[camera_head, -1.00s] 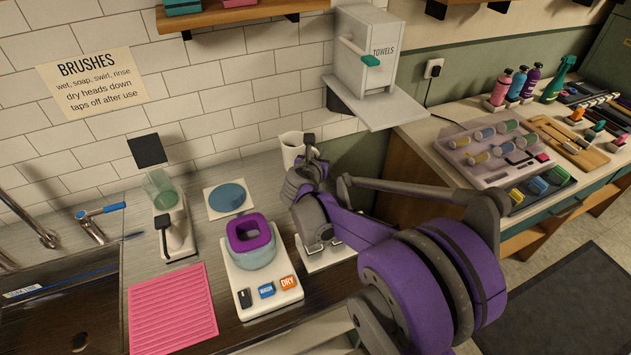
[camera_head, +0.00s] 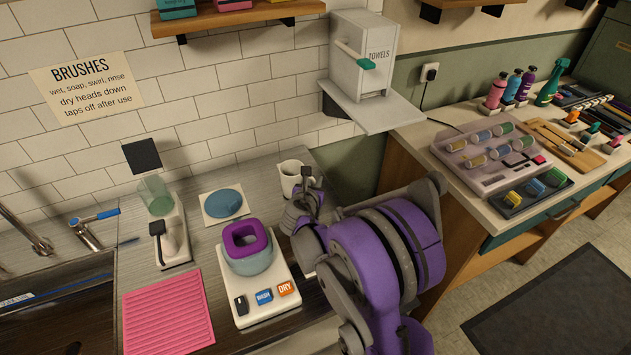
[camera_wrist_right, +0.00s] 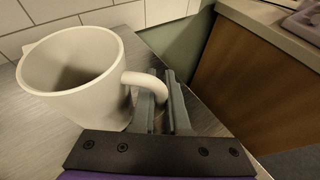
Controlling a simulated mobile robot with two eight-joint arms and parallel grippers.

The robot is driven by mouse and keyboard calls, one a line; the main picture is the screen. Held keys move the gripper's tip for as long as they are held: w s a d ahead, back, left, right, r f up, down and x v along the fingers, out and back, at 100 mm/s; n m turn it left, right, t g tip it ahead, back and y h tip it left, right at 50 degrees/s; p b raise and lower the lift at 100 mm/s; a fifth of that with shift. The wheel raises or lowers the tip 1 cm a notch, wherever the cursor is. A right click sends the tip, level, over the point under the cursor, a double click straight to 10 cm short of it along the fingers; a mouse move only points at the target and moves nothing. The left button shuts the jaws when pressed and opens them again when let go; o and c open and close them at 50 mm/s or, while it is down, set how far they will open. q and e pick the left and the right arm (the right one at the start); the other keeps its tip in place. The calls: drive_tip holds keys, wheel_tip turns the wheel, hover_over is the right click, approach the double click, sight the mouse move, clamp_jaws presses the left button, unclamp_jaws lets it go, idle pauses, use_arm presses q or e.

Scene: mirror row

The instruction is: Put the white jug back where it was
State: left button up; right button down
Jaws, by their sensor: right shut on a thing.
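The white jug (camera_head: 290,176) is at the back right of the steel counter, near the tiled wall, and looks upright. In the right wrist view the white jug (camera_wrist_right: 75,85) fills the left side, with its open mouth up and its handle toward me. My right gripper (camera_wrist_right: 163,108) is shut on the handle. In the head view my right gripper (camera_head: 311,180) is just right of the jug, partly hidden by its own wrist. I cannot tell whether the jug's base touches the counter. My left gripper is out of view.
A white base with a bowl and purple ring (camera_head: 247,242) stands in front of the jug. A blue disc on a white square (camera_head: 224,203) lies to its left. The towel box's shelf (camera_head: 372,109) juts out above right. A pink ribbed mat (camera_head: 168,315) lies front left.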

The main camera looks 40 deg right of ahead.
drive_tip(key=c, duration=0.9)
unclamp_jaws()
drive_tip(key=shift+r, duration=0.1)
drive_tip(key=v, duration=1.2)
